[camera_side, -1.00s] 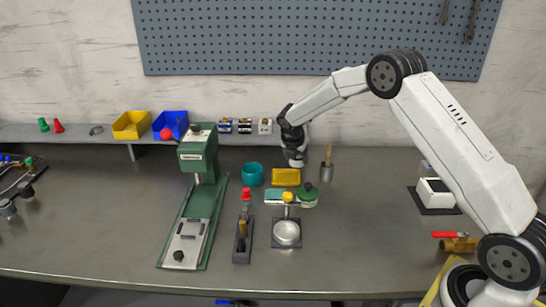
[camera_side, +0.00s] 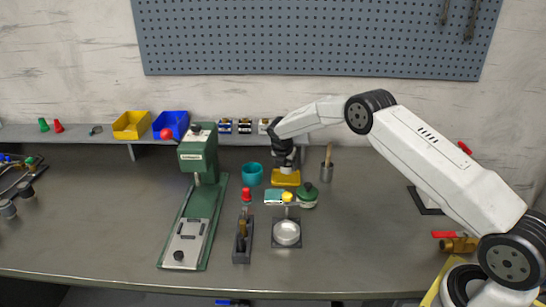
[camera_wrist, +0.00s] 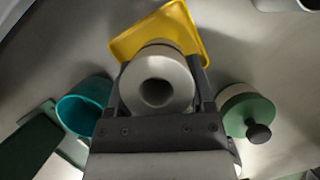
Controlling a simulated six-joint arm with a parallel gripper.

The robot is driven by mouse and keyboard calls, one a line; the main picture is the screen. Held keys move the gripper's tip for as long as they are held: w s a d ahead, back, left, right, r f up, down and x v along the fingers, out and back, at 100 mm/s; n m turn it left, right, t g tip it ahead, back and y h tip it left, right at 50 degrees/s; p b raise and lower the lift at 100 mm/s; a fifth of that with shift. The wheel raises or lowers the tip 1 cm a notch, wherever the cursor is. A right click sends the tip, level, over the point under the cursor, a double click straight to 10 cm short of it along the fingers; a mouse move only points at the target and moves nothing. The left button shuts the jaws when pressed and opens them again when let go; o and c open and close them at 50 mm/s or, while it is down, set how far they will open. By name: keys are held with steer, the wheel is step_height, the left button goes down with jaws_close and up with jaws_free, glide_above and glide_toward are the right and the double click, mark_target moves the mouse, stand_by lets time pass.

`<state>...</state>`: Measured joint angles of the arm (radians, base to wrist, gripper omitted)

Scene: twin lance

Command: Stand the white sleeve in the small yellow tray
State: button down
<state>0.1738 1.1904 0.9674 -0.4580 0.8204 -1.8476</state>
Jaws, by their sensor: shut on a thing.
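The white sleeve (camera_wrist: 157,82) is a short hollow cylinder. In the wrist view it sits between the two fingers of my gripper (camera_wrist: 160,95), which is shut on it. The small yellow tray (camera_wrist: 186,27) shows beyond the sleeve in the wrist view. In the side view my gripper (camera_side: 287,164) points down over the yellow tray (camera_side: 285,180), and the sleeve's lower end appears at or just above the tray. I cannot tell whether it touches the tray floor.
A teal cup (camera_side: 252,174) stands left of the tray and a green-lidded jar (camera_side: 308,196) to its front right. A green press (camera_side: 197,190) is farther left. Open bench lies at front right.

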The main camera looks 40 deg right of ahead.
mark_target(285, 172)
steer(key=shift+w+f, duration=0.1)
steer(key=shift+w+f, duration=0.1)
steer(key=shift+f, duration=1.5)
steer(key=shift+f, duration=0.1)
jaws_free()
steer(key=v, duration=1.2)
